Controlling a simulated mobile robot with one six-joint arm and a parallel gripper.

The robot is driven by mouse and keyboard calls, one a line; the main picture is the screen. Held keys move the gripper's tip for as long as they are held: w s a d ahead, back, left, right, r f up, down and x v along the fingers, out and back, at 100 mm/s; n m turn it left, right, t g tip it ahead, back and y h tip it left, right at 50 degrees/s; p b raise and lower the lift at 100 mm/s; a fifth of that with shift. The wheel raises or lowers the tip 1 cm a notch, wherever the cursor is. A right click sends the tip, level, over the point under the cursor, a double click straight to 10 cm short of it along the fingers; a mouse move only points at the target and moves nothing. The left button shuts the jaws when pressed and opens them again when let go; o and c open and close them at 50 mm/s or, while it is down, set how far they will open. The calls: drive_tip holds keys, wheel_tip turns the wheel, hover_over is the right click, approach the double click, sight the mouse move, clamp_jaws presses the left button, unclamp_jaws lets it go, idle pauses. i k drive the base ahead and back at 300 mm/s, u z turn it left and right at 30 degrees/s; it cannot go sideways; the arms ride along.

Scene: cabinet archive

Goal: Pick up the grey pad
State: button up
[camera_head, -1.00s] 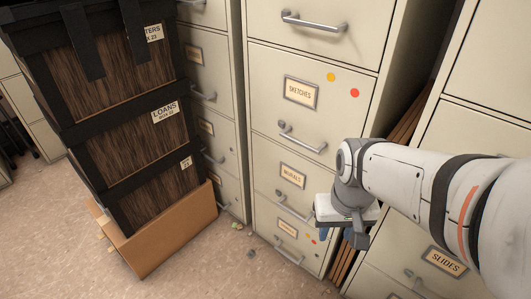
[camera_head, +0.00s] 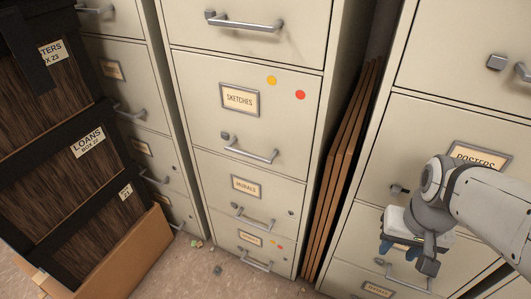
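A small grey piece (camera_head: 217,270) lies on the floor in front of the middle cabinet; it may be the grey pad, but it is too small to be sure. My gripper (camera_head: 405,256) hangs at the right, in front of the right cabinet, well above the floor and far to the right of that piece. Bluish finger parts show below its white body. The gap between the fingers is not clear, and I see nothing held.
Small coloured scraps (camera_head: 196,243) lie near the grey piece. A stack of dark boxes (camera_head: 95,175) in a cardboard tray (camera_head: 125,262) stands at the left. The middle cabinet (camera_head: 245,135) has protruding handles. Brown boards (camera_head: 345,165) fill the gap to the right cabinet (camera_head: 440,115).

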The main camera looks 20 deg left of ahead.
sight(217, 270)
drive_tip(key=z, duration=0.15)
drive_tip(key=k, duration=0.85)
drive_tip(key=u, duration=1.4)
drive_tip(key=i, duration=1.35)
drive_tip(key=k, duration=0.75)
drive_tip(key=z, duration=0.15)
